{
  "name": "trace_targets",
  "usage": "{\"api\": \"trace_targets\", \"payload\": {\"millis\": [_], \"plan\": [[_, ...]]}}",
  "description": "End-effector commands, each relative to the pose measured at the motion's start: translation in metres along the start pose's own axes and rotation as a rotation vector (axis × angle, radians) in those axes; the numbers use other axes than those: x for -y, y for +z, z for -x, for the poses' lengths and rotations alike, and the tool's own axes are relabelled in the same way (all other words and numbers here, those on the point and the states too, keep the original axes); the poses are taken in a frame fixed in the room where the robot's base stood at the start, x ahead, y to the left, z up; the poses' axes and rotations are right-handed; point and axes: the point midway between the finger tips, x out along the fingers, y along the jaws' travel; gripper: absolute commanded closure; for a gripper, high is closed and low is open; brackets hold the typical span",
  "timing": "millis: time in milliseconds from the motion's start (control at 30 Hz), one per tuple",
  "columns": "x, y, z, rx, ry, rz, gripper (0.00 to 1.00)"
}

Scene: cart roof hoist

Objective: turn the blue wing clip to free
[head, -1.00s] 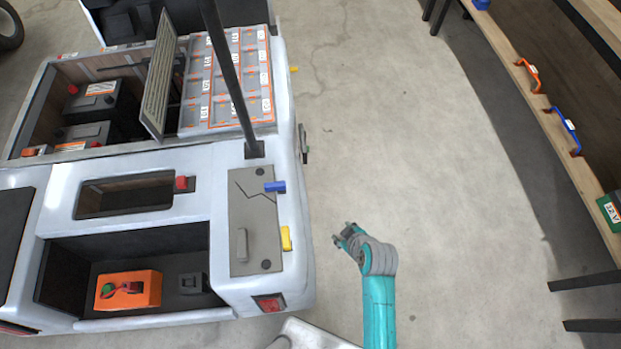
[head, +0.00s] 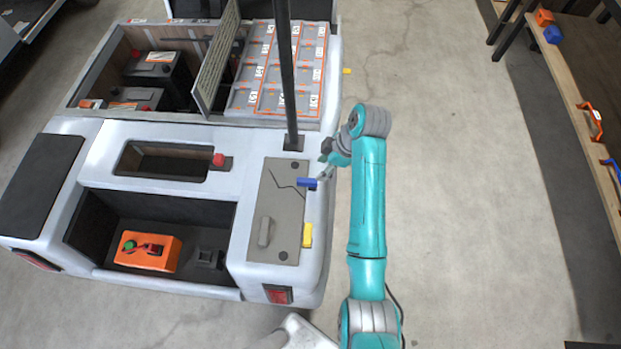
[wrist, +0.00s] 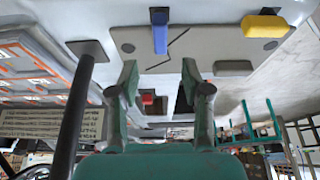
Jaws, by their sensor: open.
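The blue wing clip (head: 307,183) sits at the right edge of the grey cover plate (head: 268,222) on the cart's top. It also shows in the wrist view (wrist: 160,36), ahead of my gripper and roughly in line with the gap between the fingers. My gripper (head: 325,173) is beside the clip in the head view, at the cart's right edge. In the wrist view my gripper (wrist: 158,80) has its two fingers apart with nothing between them. I cannot tell whether a fingertip touches the clip.
A yellow clip (head: 307,236) is on the same plate edge, nearer the front. A black post (head: 289,90) rises just behind the plate. A grey handle (head: 265,232) lies on the plate. A red knob (head: 218,160) is to the left.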

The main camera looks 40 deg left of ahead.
Motion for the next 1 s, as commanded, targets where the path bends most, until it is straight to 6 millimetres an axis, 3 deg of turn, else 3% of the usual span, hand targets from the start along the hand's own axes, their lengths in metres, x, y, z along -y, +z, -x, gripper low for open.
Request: {"api": "trace_targets", "payload": {"millis": [500,700,1000], "plan": [[0.001,0.000,-0.084,0.000,-0.001,-0.002,0.52],[0.000,0.001,-0.097,0.000,0.001,-0.003,0.52],[0.000,0.001,-0.099,0.000,0.002,-0.003,0.52]]}}
